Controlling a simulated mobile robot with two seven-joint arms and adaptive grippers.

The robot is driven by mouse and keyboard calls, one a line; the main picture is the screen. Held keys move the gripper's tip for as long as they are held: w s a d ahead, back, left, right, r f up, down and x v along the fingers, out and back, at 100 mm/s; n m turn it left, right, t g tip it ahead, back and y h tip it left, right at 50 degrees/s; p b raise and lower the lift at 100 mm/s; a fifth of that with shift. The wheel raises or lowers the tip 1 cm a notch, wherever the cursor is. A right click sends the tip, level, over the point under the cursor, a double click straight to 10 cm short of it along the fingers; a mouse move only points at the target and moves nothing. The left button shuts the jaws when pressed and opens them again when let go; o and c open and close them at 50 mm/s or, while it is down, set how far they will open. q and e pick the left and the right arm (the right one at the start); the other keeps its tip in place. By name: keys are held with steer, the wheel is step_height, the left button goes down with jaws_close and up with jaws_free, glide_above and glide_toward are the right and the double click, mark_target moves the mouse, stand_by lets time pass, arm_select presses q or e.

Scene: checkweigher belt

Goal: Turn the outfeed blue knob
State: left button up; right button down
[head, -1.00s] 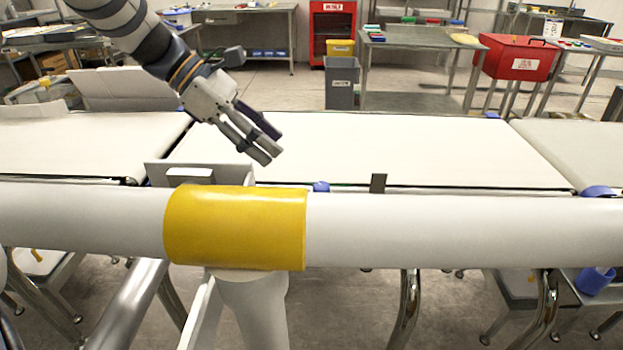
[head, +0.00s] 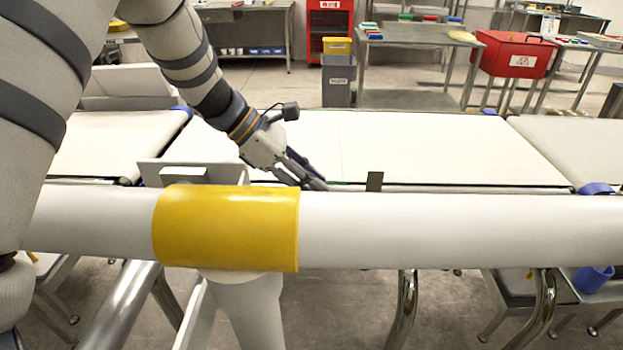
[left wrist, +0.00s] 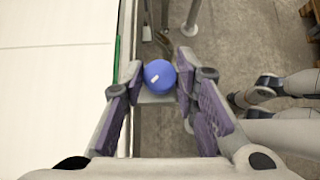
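A round blue knob (left wrist: 160,75) with a small white mark sits on a grey bracket at the belt's edge. In the left wrist view it lies between the fingertips of my left gripper (left wrist: 161,72). The fingers are spread, one on each side of the knob; I cannot tell whether either touches it. In the head view my left gripper (head: 322,186) reaches down to the near edge of the middle belt (head: 420,145), and the knob is hidden behind the fingers and the white rail. My right gripper is not in view.
A thick white rail with a yellow band (head: 228,226) crosses in front of the belt. A small dark upright plate (head: 375,181) stands right of the gripper. Another blue part (head: 597,188) is at the far right. The middle belt is bare.

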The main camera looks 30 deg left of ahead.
arm_select(q)
jaws_close()
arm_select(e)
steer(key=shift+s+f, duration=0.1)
arm_select(q)
steer(key=m+g, duration=0.1)
steer(key=m+g+b, duration=0.1)
steer(key=m, duration=0.1)
steer(key=shift+w+f+h, duration=0.2)
steer(key=shift+h, duration=0.2)
steer(key=m+g+b, duration=0.1)
steer(key=m+g, duration=0.2)
steer(key=shift+w+m+b, duration=0.15)
steer(key=shift+m+b, duration=0.25)
steer(key=shift+r+m+g+b, duration=0.15)
steer(key=shift+m+g+b, duration=0.45)
steer(key=shift+m+g, duration=0.45)
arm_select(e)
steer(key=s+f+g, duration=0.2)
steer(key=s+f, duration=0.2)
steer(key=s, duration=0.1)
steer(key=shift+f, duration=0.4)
